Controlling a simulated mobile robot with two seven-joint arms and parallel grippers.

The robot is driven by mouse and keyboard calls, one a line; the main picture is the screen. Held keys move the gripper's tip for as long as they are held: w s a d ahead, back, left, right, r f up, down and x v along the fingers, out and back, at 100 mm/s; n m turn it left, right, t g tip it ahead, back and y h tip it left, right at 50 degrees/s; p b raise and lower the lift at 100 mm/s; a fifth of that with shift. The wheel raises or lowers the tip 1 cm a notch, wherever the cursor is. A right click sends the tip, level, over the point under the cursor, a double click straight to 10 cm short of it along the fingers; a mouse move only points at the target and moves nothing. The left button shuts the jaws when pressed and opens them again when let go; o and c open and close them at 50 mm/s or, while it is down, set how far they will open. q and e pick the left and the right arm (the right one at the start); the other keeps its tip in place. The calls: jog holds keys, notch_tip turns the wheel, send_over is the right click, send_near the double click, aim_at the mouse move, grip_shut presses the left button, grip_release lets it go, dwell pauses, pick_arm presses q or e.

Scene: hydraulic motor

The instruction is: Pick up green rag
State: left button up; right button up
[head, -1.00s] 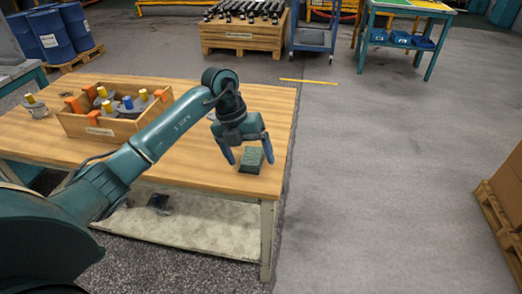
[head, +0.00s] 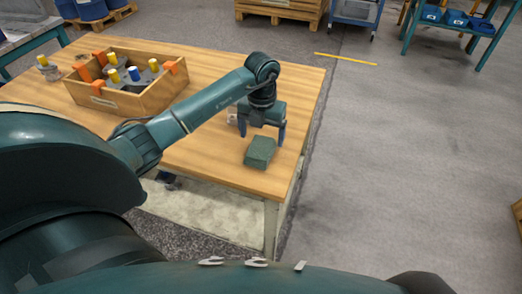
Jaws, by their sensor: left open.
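The green rag (head: 260,152) is a folded, block-like dark green cloth. It lies on the wooden table (head: 205,155) near its right front corner. My left gripper (head: 262,136) points down with its fingers apart, just behind the rag in the head view. From this angle I cannot tell whether a finger touches the rag. My right gripper is not in view.
Blue barrels (head: 92,9) are at the back left.

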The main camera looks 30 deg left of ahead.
aim_at(261, 147)
pick_arm(q)
notch_tip(261, 147, down, 6)
jog(key=shift+a+r, duration=0.1)
jog(key=shift+r, duration=0.05)
dwell(0.3)
jog(key=c, duration=1.1)
